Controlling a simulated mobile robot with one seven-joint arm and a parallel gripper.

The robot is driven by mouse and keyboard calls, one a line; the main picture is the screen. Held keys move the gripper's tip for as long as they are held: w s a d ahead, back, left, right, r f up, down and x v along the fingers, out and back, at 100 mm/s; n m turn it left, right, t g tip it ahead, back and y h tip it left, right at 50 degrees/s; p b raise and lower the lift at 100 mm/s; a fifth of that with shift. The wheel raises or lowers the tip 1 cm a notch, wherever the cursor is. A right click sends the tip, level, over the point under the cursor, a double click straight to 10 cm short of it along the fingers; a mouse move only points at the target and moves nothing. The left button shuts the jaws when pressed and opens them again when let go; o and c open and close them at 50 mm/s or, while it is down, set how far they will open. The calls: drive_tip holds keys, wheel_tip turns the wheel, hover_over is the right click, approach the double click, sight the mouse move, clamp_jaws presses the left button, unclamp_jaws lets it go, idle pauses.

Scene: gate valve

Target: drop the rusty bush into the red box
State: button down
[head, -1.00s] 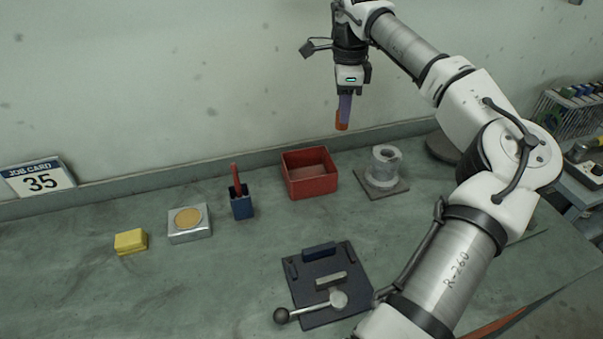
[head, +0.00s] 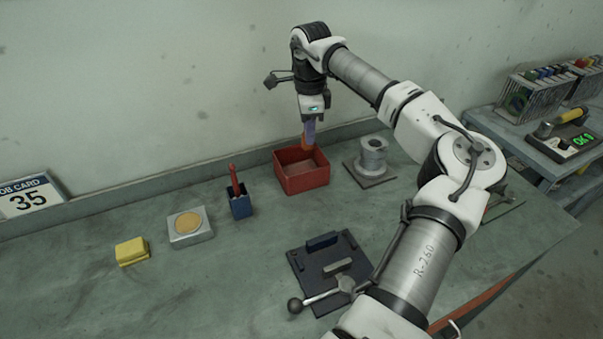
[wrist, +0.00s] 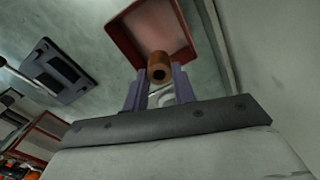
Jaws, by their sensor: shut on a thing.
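The rusty bush is a small orange-brown tube (wrist: 160,67) held between the fingertips of my gripper in the wrist view. In the head view the bush (head: 306,144) shows at the lower end of the fingers. My gripper (wrist: 160,88) is shut on it. The red box (head: 302,186) is an open-topped box on the bench by the wall. The bush appears over the back part of the box in the head view; its exact height above the rim is hard to tell. The box (wrist: 120,32) lies beyond the bush in the wrist view, its floor bare where visible.
Right of the box, a grey flanged cylinder (head: 372,157) stands on a plate. Left are a blue holder (head: 240,206) with a red-handled tool, a silver block (head: 189,230) and a yellow block (head: 131,252). A dark fixture (head: 318,289) with a lever sits in front.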

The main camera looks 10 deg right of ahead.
drive_tip(key=shift+f+b, duration=1)
drive_tip(key=shift+f, duration=0.9)
drive_tip(key=c, duration=1.1)
unclamp_jaws()
drive_tip(key=shift+o, duration=0.2)
wheel_tip(320, 180, up, 14)
drive_tip(key=b, duration=0.2)
